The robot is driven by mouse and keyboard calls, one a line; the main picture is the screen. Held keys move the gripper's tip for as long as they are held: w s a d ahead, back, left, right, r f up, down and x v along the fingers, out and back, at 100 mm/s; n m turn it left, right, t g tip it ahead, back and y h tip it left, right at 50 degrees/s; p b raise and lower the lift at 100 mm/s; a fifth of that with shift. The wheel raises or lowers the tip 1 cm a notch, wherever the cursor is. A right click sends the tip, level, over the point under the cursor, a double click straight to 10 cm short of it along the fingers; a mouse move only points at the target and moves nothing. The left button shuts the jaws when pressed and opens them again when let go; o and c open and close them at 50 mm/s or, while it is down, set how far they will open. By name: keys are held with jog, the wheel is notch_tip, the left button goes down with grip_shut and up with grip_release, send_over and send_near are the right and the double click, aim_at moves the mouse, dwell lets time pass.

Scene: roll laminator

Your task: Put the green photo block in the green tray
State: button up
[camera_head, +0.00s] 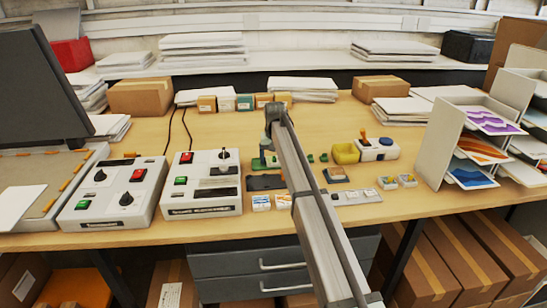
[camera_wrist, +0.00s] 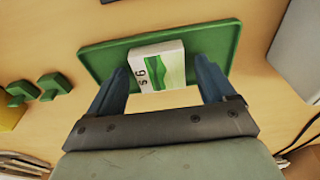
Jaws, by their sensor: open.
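The green photo block (camera_wrist: 150,72) is a white block with a green picture and small dark marks on its face. In the wrist view it lies within the outline of the green tray (camera_wrist: 100,62), a shallow tray with a raised rim. My gripper (camera_wrist: 160,82) is open, with one blue finger on each side of the block; gaps show beside it. In the head view my gripper (camera_head: 266,145) is over the green tray (camera_head: 256,163), and my arm hides much of this area. I cannot pick out the block there.
Two small green pieces (camera_wrist: 54,85) lie beside the tray. A yellow bin (camera_head: 345,152) and a box with an orange lever (camera_head: 378,149) stand to the right. Several photo blocks (camera_head: 261,202) lie near the front edge. A control box (camera_head: 202,184) stands left.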

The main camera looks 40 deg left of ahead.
aim_at(274, 162)
notch_tip(274, 162, up, 12)
jog(key=s+d, duration=0.1)
jog(key=shift+s+d, duration=0.15)
dwell(0.5)
dwell(0.5)
